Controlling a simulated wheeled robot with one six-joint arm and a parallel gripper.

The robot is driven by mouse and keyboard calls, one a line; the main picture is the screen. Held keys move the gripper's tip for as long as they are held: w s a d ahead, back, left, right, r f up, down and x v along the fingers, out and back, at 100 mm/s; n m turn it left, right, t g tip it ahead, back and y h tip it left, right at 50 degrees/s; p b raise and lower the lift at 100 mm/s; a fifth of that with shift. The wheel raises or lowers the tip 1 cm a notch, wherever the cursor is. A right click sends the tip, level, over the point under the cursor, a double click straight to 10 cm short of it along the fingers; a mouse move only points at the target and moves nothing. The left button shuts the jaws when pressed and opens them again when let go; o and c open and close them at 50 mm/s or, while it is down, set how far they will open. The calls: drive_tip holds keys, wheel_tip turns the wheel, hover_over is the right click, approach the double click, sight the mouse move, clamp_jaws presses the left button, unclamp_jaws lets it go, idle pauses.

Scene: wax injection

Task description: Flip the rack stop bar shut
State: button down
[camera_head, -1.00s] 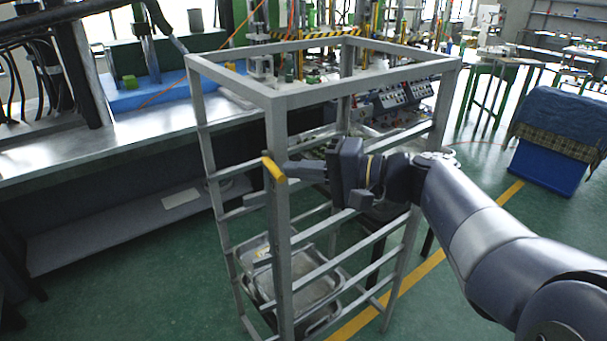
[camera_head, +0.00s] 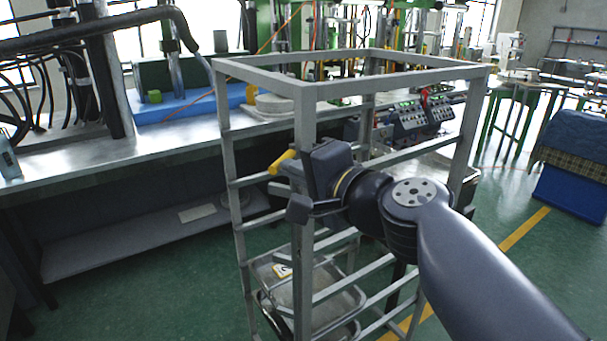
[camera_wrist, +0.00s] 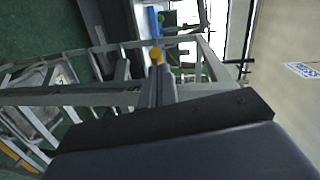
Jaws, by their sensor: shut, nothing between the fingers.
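The grey metal rack (camera_head: 305,130) stands in front of me. A short yellow bar (camera_head: 283,161), which looks like the stop bar, is at its near upright post and slants down to the left in the head view. My gripper (camera_head: 288,170) is shut and empty, its fingers close to the yellow bar; I cannot tell whether they touch it. The gripper body partly hides the post and the bar's mount. In the wrist view, the yellow bar (camera_wrist: 156,55) shows just beyond the tips of my shut fingers (camera_wrist: 157,70).
Metal trays (camera_head: 325,300) sit low in the rack. A long workbench (camera_head: 150,150) with machines runs behind and to the left. A blue covered box (camera_head: 570,170) stands at the right. Green floor between rack and box is clear.

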sight(273, 170)
drive_tip(key=shift+w+a+b, duration=0.1)
drive_tip(key=shift+a+b, duration=0.2)
drive_tip(key=shift+a, duration=1.2)
drive_tip(key=shift+w+a, duration=0.2)
drive_tip(key=shift+a, duration=0.3)
drive_tip(key=shift+w+a, duration=0.2)
drive_tip(key=shift+a, duration=0.25)
